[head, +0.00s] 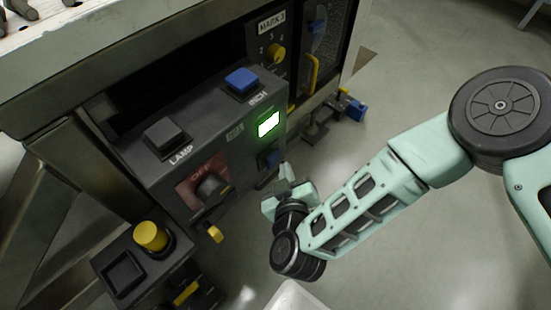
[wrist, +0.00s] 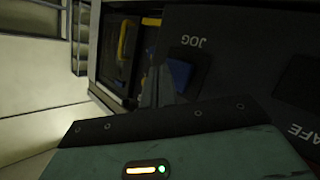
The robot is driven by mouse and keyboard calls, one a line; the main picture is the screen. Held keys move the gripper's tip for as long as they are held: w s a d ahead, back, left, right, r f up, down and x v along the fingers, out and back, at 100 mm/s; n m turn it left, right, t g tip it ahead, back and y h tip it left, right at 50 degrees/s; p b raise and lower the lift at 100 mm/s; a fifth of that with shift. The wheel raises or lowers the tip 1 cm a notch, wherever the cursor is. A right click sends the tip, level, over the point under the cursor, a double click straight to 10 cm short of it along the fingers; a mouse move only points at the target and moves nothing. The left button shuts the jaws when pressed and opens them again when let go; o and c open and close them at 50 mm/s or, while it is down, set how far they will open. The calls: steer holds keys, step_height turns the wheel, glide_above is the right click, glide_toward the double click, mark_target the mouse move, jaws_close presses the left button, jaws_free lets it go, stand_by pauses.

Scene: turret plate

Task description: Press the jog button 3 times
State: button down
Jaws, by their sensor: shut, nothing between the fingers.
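The jog button is a blue button on the dark panel, beside the upside-down JOG label in the wrist view (wrist: 180,72). In the head view a blue button (head: 269,158) sits low on the panel's front face, below a lit green display; its label cannot be read there. My gripper (head: 284,172) is just in front of and slightly below that button, fingers together and empty. In the wrist view the grey fingertips (wrist: 158,88) overlap the left side of the blue button and hide part of it. I cannot tell whether they touch it.
The panel also bears a green display (head: 268,123), a blue INCH button (head: 241,81), a grey LAMP button (head: 165,134) and an OFF rotary knob (head: 211,188). A yellow button (head: 151,236) stands lower left. Floor to the right is mostly clear.

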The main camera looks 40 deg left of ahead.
steer(key=shift+a, duration=0.1)
stand_by(0.5)
steer(key=shift+a, duration=0.35)
steer(key=shift+a, duration=0.65)
stand_by(0.7)
stand_by(0.4)
steer(key=shift+d+p, duration=0.7)
steer(key=shift+d, duration=0.4)
steer(key=shift+s+d+p, duration=0.15)
steer(key=shift+d+p, duration=0.4)
steer(key=shift+d, duration=0.7)
steer(key=shift+s+d+p, duration=0.1)
steer(key=shift+d+p, duration=0.4)
steer(key=shift+d, duration=0.75)
